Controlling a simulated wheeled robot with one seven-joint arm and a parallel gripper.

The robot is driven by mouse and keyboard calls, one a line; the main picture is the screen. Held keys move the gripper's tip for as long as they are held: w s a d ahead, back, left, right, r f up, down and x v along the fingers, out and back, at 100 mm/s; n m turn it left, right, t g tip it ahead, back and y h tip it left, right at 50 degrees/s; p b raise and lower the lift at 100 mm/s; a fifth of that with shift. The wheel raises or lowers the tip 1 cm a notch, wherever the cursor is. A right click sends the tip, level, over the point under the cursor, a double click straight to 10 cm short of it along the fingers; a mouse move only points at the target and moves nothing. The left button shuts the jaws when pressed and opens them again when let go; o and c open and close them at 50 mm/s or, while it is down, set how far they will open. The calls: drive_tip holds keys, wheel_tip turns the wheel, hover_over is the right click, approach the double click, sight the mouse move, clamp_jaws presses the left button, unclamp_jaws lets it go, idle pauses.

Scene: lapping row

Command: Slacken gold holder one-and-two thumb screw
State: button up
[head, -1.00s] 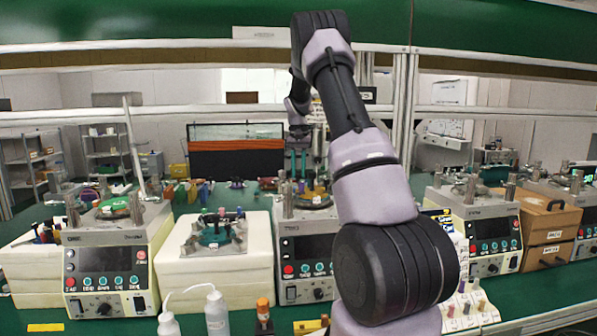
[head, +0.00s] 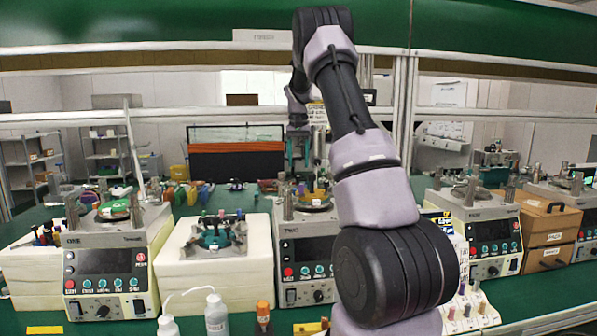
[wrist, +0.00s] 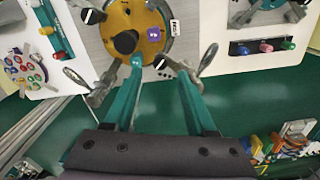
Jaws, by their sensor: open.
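In the wrist view a gold round plate (wrist: 152,48) sits on a pale machine top, with dark round pieces and a small purple piece (wrist: 154,33) on it. Metal fittings with looped ends (wrist: 207,60) stand at its edge; I cannot tell which part is the thumb screw. My gripper (wrist: 160,70) is open and empty, its two teal fingers apart, with the tips at the plate's near edge. In the head view my gripper (head: 298,150) hangs above the back of the machine marked TWO (head: 310,250). Contact with any fitting cannot be made out.
A white block with a teal fixture (head: 215,238) stands between machine ONE (head: 105,265) and machine TWO. White squeeze bottles (head: 216,315) and an orange-capped bottle (head: 263,318) stand in front. Wooden drawers (head: 548,225) are at right. Green bench (wrist: 250,105) shows bare in the wrist view.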

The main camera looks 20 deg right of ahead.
wheel_tip(320, 180, up, 6)
drive_tip(key=shift+r, duration=0.15)
idle(0.5)
drive_tip(key=s+a+r+t, duration=0.1)
drive_tip(key=s+a+r, duration=0.3)
drive_tip(key=s, duration=0.2)
drive_tip(key=s+a+r+n+t+y, duration=0.1)
drive_tip(key=s+a+r+t, duration=0.15)
drive_tip(key=s, duration=0.35)
drive_tip(key=s+a+r, duration=0.4)
drive_tip(key=s+a, duration=0.1)
drive_tip(key=s, duration=0.1)
drive_tip(key=s+a+f+t, duration=0.2)
drive_tip(key=s+a, duration=0.1)
drive_tip(key=s, duration=0.6)
drive_tip(key=s+a+f+t+y, duration=0.1)
drive_tip(key=s+a+f, duration=0.2)
drive_tip(key=s, duration=0.7)
drive_tip(key=shift+s+a+n+t, duration=0.2)
drive_tip(key=shift+a+n+t, duration=0.2)
drive_tip(key=shift+a, duration=0.3)
